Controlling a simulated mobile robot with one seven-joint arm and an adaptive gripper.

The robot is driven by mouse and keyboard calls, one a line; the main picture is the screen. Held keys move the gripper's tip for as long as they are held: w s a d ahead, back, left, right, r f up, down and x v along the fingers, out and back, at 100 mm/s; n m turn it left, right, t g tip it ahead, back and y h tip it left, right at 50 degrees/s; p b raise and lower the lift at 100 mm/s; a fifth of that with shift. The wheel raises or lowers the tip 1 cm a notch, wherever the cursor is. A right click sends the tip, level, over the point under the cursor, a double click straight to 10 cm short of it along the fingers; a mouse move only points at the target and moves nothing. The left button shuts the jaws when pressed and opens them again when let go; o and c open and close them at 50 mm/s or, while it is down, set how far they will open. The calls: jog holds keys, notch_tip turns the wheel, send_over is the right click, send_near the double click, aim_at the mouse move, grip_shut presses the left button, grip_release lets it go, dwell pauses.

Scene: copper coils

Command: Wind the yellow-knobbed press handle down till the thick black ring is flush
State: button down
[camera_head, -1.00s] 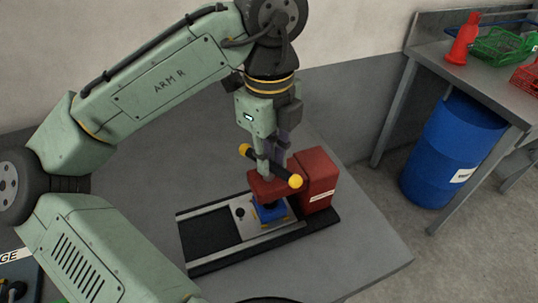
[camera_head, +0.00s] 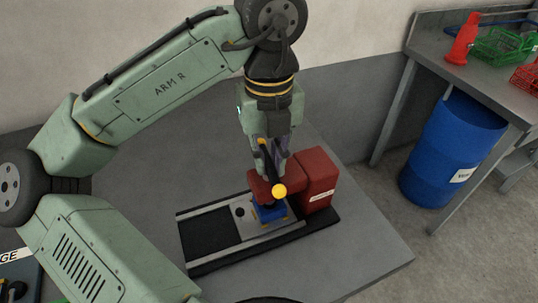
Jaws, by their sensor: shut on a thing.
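The press (camera_head: 318,178) is a red body with an overhanging head, standing on a black base with a pale rail on the grey table. Its black bar handle (camera_head: 269,165) has yellow knobs at its ends, the nearer one (camera_head: 279,191) low and toward the camera. My gripper (camera_head: 270,172) points down over the press head and is shut on the handle, though its fingertips are partly hidden. A blue block (camera_head: 270,212) sits under the press head. The thick black ring cannot be made out; the area under the head is mostly hidden.
The grey table (camera_head: 350,265) has free room around the press. At the right, a blue drum (camera_head: 450,150) stands beneath a metal bench (camera_head: 480,85) bearing a red cone-like bottle (camera_head: 462,40), a green basket (camera_head: 502,45) and a red basket (camera_head: 527,77).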

jog(key=shift+m, duration=0.5)
jog(key=m, duration=0.4)
jog(key=shift+f, duration=0.15)
jog(key=c, duration=1.6)
grip_release()
jog(key=shift+r, duration=3.5)
